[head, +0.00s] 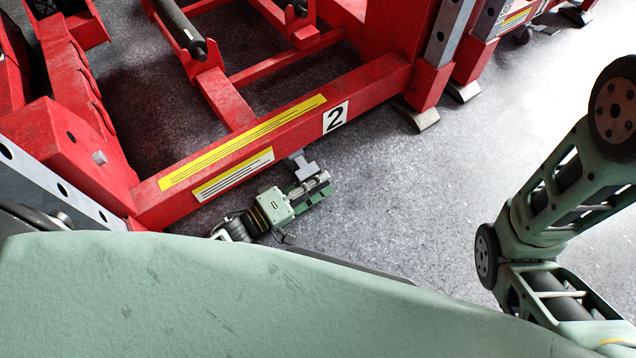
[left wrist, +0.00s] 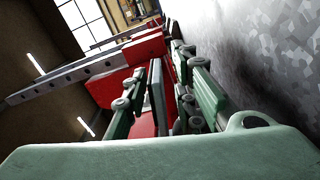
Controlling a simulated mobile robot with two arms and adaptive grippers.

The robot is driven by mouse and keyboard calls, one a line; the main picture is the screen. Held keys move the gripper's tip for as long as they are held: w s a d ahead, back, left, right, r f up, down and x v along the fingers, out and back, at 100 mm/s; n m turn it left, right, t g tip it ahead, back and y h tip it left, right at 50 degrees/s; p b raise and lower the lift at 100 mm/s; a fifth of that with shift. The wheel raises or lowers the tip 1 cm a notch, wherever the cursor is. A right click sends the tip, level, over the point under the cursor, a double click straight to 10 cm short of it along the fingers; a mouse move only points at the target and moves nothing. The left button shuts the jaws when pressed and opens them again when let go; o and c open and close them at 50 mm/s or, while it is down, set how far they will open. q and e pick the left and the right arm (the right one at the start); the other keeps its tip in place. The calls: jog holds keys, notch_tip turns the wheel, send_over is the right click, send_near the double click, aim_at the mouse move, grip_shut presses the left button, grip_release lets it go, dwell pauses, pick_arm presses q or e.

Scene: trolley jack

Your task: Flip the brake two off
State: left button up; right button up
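The red trolley jack frame labelled "2" (head: 335,117) crosses the middle of the head view. A small grey brake lever (head: 300,163) sticks out from its lower beam. My left gripper (head: 318,181) is low beside the beam, with its fingers at the lever; in the head view I cannot tell if they touch it. In the left wrist view my left gripper (left wrist: 168,100) has its two green fingers spread. A flat grey plate (left wrist: 157,90), seemingly the lever, stands between them with some gap. My right gripper is out of view.
Yellow and white label strips run along the red beam (head: 370,88). A black roller (head: 180,28) lies behind it. Other red jack parts (head: 75,150) stand at the left. The grey floor (head: 420,200) right of the gripper is clear.

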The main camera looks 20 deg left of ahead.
pick_arm(q)
jog(key=shift+w, duration=0.1)
grip_shut()
dwell(0.6)
